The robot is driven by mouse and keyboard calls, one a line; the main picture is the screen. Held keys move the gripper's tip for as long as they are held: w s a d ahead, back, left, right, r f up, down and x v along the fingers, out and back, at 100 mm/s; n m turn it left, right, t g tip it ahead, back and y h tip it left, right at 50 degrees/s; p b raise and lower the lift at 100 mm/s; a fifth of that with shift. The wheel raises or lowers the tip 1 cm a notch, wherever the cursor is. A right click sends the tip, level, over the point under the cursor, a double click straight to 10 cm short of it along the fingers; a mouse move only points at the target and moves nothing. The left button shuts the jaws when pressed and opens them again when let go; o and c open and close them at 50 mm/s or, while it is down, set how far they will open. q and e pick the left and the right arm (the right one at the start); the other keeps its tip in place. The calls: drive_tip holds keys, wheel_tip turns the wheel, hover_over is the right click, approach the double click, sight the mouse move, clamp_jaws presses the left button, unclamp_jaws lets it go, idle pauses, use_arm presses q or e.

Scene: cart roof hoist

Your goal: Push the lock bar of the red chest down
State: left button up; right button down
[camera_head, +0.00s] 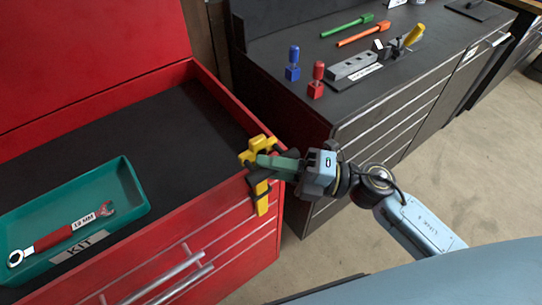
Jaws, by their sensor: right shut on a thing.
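The red chest (228,228) fills the left, with its lid raised and a dark mat in its top. A yellow lock bar (262,204) stands upright at the front right corner of the chest, its cross-shaped top above the rim and its lower end against the front face. My right gripper (265,162) reaches in from the right and is shut on the lock bar near its top. The fingers hide part of the bar's middle. My left gripper is not in view.
A teal tray (137,211) marked KIT, with a red-handled wrench (62,236), lies in the chest top. A dark cabinet (270,110) behind holds a blue stamp-like piece (293,64), a red one (317,80), green and orange tools and a grey block (355,66). Floor at right is clear.

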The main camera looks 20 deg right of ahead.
drive_tip(key=b, duration=0.6)
hover_over(267, 191)
drive_tip(key=s, duration=0.4)
wheel_tip(267, 191, down, 10)
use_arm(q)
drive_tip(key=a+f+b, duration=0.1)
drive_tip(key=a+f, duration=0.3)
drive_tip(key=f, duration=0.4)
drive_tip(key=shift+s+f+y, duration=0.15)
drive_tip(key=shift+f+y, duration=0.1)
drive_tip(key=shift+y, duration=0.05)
use_arm(e)
drive_tip(key=shift+s+a+f, duration=0.1)
drive_tip(key=shift+s+f, duration=0.05)
drive_tip(key=shift+f, duration=0.8)
drive_tip(key=c, duration=1.5)
unclamp_jaws()
drive_tip(key=shift+f, duration=0.1)
drive_tip(key=shift+o, duration=1.2)
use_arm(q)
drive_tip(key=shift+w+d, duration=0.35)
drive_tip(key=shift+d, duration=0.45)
